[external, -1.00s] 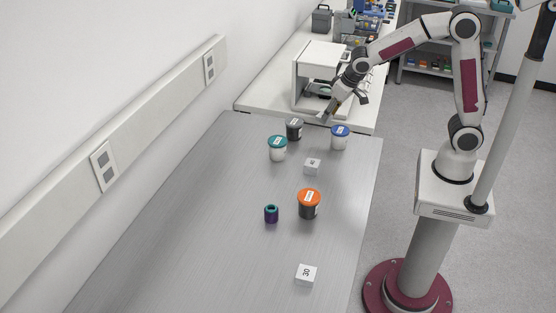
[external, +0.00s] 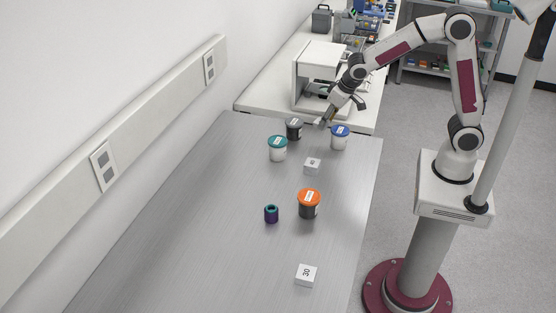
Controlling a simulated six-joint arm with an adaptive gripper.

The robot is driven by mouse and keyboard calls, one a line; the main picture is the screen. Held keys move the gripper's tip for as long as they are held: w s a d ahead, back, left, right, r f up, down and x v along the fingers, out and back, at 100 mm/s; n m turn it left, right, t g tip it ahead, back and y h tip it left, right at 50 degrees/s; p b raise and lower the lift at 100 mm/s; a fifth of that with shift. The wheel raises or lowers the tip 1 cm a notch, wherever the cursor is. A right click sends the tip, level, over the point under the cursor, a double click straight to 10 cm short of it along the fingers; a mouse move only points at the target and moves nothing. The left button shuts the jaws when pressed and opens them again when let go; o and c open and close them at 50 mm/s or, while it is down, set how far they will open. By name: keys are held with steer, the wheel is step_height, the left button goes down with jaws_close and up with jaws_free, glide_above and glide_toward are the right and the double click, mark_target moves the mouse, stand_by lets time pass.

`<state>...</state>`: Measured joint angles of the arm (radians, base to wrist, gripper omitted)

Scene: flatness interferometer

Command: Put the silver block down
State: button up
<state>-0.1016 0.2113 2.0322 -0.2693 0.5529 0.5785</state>
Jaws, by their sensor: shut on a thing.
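My gripper (external: 327,116) is at the far end of the metal table, in front of the white instrument. It is shut and points down and to the left. A small grey piece at its tips (external: 320,122) looks like the silver block, but it is too small to make out clearly. I cannot tell whether it touches the tabletop. The gripper is between a dark grey jar (external: 294,129) on its left and a blue-lidded jar (external: 340,137) on its right.
The white instrument (external: 316,62) stands on the bench behind. The table's left and front are clear.

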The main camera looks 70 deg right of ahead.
steer(key=shift+n+y, duration=0.3)
steer(key=shift+n, duration=0.5)
steer(key=a, duration=0.2)
steer(key=w+a+f, duration=0.1)
steer(key=a, duration=0.2)
steer(key=w+a, duration=0.1)
steer(key=a, duration=0.1)
steer(key=shift+a+f, duration=0.35)
steer(key=shift+f, duration=0.05)
steer(key=w+a, duration=0.1)
steer(key=a, duration=0.4)
steer(key=w+a+n, duration=0.1)
steer(key=a, duration=0.4)
steer(key=w+a+n, duration=0.1)
steer(key=w+a, duration=0.1)
steer(key=a, duration=0.3)
steer(key=shift+w+a+r+y, duration=0.1)
steer(key=shift+a+r+y, duration=0.1)
steer(key=shift+y, duration=0.2)
steer(key=n, duration=0.1)
glide_toward(274, 191)
steer(key=w+d+r, duration=0.1)
steer(key=r, duration=0.1)
steer(key=w+a+r, duration=0.1)
steer(key=r, duration=0.1)
steer(key=shift+w+r, duration=0.1)
steer(key=shift+w, duration=0.05)
steer(key=shift+f, duration=4.85)
steer(key=shift+f, duration=0.2)
